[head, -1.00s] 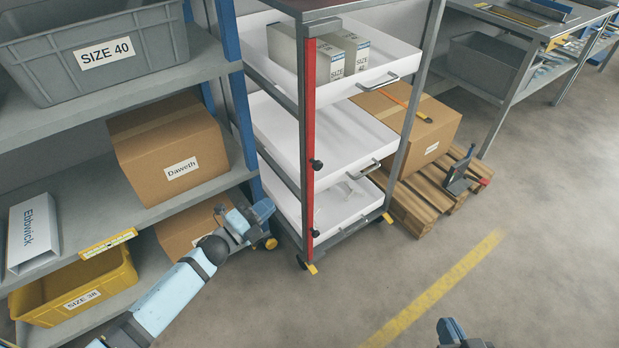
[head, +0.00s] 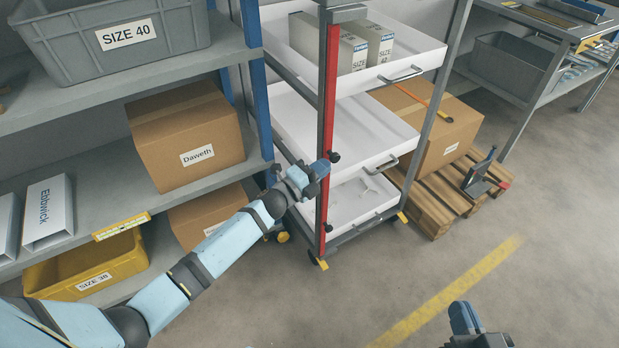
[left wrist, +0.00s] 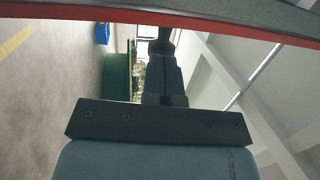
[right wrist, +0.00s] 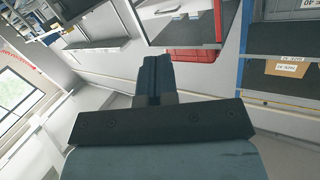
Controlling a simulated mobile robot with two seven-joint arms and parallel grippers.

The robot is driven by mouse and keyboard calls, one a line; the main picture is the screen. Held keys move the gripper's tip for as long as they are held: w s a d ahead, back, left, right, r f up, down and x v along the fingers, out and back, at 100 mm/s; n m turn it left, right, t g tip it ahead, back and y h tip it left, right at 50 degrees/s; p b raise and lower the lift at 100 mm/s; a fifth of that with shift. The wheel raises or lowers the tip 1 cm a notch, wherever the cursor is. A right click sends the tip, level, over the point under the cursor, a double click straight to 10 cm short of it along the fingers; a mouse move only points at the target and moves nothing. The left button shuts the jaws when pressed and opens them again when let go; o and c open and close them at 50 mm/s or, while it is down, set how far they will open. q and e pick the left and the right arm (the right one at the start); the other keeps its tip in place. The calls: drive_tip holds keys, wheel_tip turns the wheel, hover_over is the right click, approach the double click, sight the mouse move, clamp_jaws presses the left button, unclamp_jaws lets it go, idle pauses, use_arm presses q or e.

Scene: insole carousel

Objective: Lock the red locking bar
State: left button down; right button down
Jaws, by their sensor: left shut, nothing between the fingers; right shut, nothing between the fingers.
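The red locking bar (head: 329,95) runs upright along the near-left post of the trolley (head: 434,90). It carries an upper black knob (head: 334,157) and a lower black knob (head: 328,228). My left gripper (head: 322,168) is shut at the bar, just beside and below the upper knob; its fingers cover part of the bar. In the left wrist view the red bar (left wrist: 200,28) crosses the top, and a dark knob (left wrist: 162,46) shows just beyond the closed fingertips (left wrist: 163,70). I cannot tell if they touch. My right gripper (head: 463,312) is shut, empty, over open floor; its fingers (right wrist: 155,75) also show in the right wrist view.
The trolley's white trays have handles at the front; the top one holds insole boxes (head: 364,50). A shelf rack (head: 100,190) with cartons and bins stands at left, close to my left arm. A pallet (head: 436,200) with a carton stands behind right. Floor at right is clear.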

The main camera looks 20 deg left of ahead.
sight(335, 162)
use_arm(q)
drive_tip(key=shift+w+d, duration=0.15)
drive_tip(key=shift+w, duration=0.1)
use_arm(e)
drive_tip(key=shift+w+r, duration=0.2)
drive_tip(key=shift+r, duration=0.2)
use_arm(q)
drive_tip(key=x, duration=0.2)
drive_tip(key=b+x, duration=0.1)
drive_tip(key=shift+w+d+f, duration=0.1)
drive_tip(key=shift+d+f, duration=0.15)
drive_tip(key=shift+d, duration=0.1)
drive_tip(key=shift+w+d+r, duration=0.1)
drive_tip(key=shift+w+d, duration=0.35)
drive_tip(key=shift+w, duration=0.1)
drive_tip(key=shift+r, duration=0.1)
use_arm(e)
drive_tip(key=shift+s+a+r+t+y, duration=0.1)
drive_tip(key=shift+a+r+t+y, duration=0.15)
drive_tip(key=shift+r, duration=0.25)
drive_tip(key=shift+s+a+r+t+y, duration=0.1)
drive_tip(key=shift+a+r+t+y, duration=0.05)
drive_tip(key=shift+r+t, duration=0.3)
